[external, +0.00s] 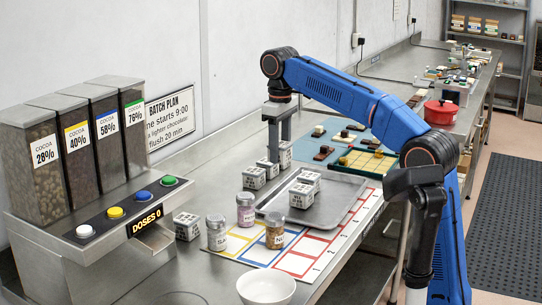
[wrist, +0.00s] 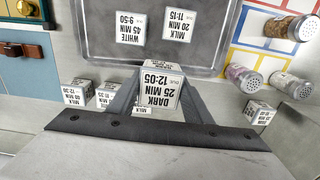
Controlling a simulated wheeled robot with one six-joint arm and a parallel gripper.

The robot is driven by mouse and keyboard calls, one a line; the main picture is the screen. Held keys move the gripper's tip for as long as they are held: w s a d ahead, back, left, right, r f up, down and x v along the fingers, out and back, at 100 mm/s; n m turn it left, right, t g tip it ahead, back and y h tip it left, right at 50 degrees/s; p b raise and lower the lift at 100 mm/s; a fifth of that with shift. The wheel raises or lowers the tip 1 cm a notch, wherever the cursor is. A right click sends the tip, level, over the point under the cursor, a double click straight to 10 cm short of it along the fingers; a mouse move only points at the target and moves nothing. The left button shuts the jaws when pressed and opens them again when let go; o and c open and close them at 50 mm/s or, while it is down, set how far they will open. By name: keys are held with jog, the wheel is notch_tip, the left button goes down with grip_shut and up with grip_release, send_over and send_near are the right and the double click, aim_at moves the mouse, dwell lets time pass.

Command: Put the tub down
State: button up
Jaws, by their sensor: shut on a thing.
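My gripper (external: 279,150) points down at the back of the steel bench, near the wall. In the wrist view its two grey fingers (wrist: 156,105) are shut on a white cube-shaped tub (wrist: 158,88) labelled "DARK 25 MIN 12-05". In the external view the held tub (external: 268,169) sits low among similar tubs, partly covered by the fingers. I cannot tell whether its base touches the bench. A small "MILK" label (wrist: 143,110) shows just below it in the wrist view, its tub mostly hidden.
Other white tubs (external: 253,178) stand close by. The metal tray (external: 333,212) holds two tubs (external: 301,195). Glass jars (external: 246,210), a white bowl (external: 266,288) and a lone tub (external: 187,226) stand nearer the dispenser. Chocolate moulds (external: 367,163) lie beyond the tray.

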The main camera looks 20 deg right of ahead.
send_over(331, 201)
jog(key=shift+d+f, duration=0.1)
jog(key=shift+f, duration=5.3)
jog(key=shift+f, duration=0.1)
jog(key=o, duration=1.1)
notch_tip(331, 201, up, 12)
jog(key=shift+r, duration=0.1)
